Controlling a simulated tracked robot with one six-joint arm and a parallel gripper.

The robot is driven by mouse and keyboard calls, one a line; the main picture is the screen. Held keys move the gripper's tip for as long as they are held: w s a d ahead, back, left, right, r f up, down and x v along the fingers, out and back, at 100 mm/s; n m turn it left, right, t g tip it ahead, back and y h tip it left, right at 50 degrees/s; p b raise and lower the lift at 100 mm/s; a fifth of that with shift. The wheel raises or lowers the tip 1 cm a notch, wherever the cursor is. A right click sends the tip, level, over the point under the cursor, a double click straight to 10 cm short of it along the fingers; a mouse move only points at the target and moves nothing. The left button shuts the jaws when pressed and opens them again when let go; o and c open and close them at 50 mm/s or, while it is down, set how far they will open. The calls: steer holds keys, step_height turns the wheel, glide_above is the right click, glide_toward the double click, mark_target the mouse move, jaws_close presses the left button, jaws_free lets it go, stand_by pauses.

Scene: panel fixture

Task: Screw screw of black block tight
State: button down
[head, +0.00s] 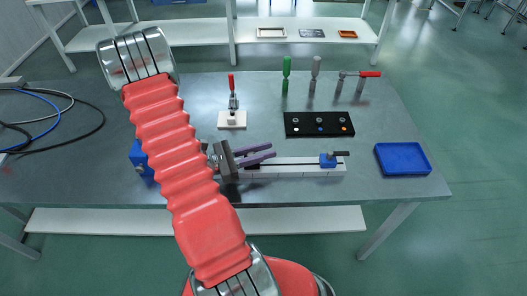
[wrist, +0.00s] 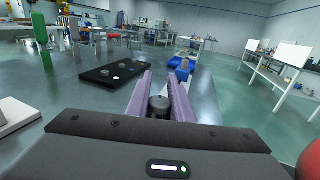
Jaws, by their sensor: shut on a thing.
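My gripper (head: 274,150), with two purple fingers, reaches over the left end of a white rail fixture (head: 305,171) on the metal table. In the wrist view, a dark round screw head (wrist: 158,103) sits between the fingers (wrist: 162,79), and they are shut on it. The black block under it is mostly hidden by my gripper; I cannot tell how deep the screw sits. A blue clamp block (head: 328,160) with a black handle stands on the rail's right part.
A black panel with buttons (head: 320,131) lies behind the rail. A red-handled toggle clamp (head: 232,110), green (head: 286,75) and grey (head: 315,75) upright tools and a red-handled tool (head: 358,78) stand farther back. A blue tray (head: 403,171) lies right. Cables (head: 60,115) lie left.

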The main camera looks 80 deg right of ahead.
steer(key=shift+y, duration=0.3)
steer(key=shift+s+a+m+g+y, duration=0.15)
steer(key=shift+m+g+y, duration=0.15)
steer(key=shift+m+y, duration=0.3)
steer(key=shift+w+a+m+g+y, duration=0.1)
steer(key=shift+a+m+g+y, duration=0.2)
steer(key=shift+y, duration=0.35)
steer(key=shift+s+a+m+g+y, duration=0.1)
steer(key=shift+m+g+y, duration=0.2)
steer(key=shift+m+y, duration=0.35)
steer(key=c, duration=1.6)
jaws_free()
steer(key=shift+o, duration=0.2)
step_height(320, 180, up, 10)
steer(key=shift+f, duration=0.1)
